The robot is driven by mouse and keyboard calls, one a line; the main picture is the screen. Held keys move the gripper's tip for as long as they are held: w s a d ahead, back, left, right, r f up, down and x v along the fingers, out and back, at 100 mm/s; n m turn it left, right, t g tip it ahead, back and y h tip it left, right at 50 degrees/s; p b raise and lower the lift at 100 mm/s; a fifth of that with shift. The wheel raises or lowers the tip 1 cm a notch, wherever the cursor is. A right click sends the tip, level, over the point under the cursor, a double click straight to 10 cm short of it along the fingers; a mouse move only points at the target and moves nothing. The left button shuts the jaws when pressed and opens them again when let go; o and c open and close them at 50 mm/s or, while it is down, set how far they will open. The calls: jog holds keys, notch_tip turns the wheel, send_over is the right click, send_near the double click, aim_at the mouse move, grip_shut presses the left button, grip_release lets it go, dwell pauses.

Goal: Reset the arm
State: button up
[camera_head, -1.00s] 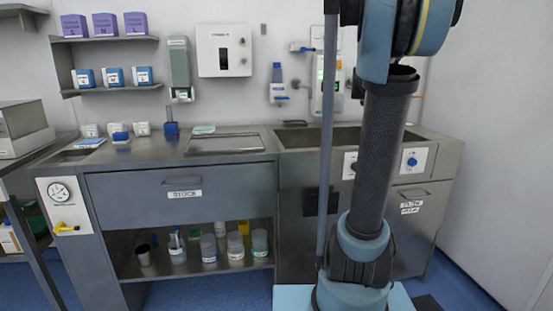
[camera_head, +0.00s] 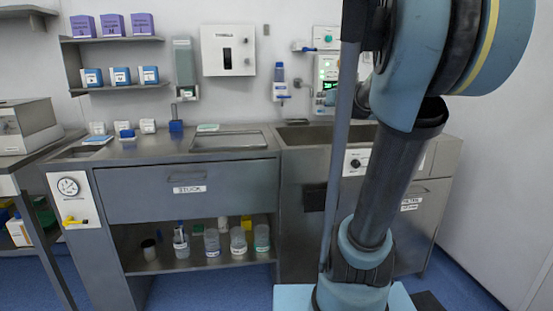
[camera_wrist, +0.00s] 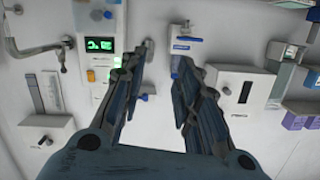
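My arm (camera_head: 375,195) stands on its blue base at the right of the head view, its large upper joint filling the top right. My gripper (camera_wrist: 158,70) shows in the wrist view with its two dark fingers spread apart. Nothing is between the fingers. It faces the wall and its mounted devices, and the picture there is tilted. In the head view the gripper itself is hidden behind the arm or out of frame.
Wall shelves (camera_head: 110,40) hold purple and blue boxes. A white wall box (camera_head: 228,50) and a lit device (camera_head: 327,70) hang above the counter.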

jog(key=s+a+f+n+g+y, duration=0.1)
jog(key=s+a+f+g, duration=0.3)
jog(key=s+f, duration=0.5)
jog(key=s+a+f+n+g, duration=0.1)
jog(key=s+a+f+g, duration=0.2)
jog(key=s+f, duration=0.6)
jog(key=s+d+f+m+g+h, duration=0.1)
jog(key=s+d+f+g+h, duration=0.1)
jog(key=s+f, duration=0.5)
jog(key=s+d+f+m+g+h, duration=0.1)
jog(key=s+d+f+g, duration=0.3)
jog(key=s+f, duration=0.4)
jog(key=shift+s+d+m+h, duration=0.3)
jog(key=shift+s+d+h, duration=0.25)
jog(key=shift+s+h, duration=0.4)
jog(key=shift+s, duration=0.1)
jog(key=shift+w+a+f, duration=0.15)
jog(key=shift+w+f, duration=0.05)
jog(key=shift+w, duration=0.05)
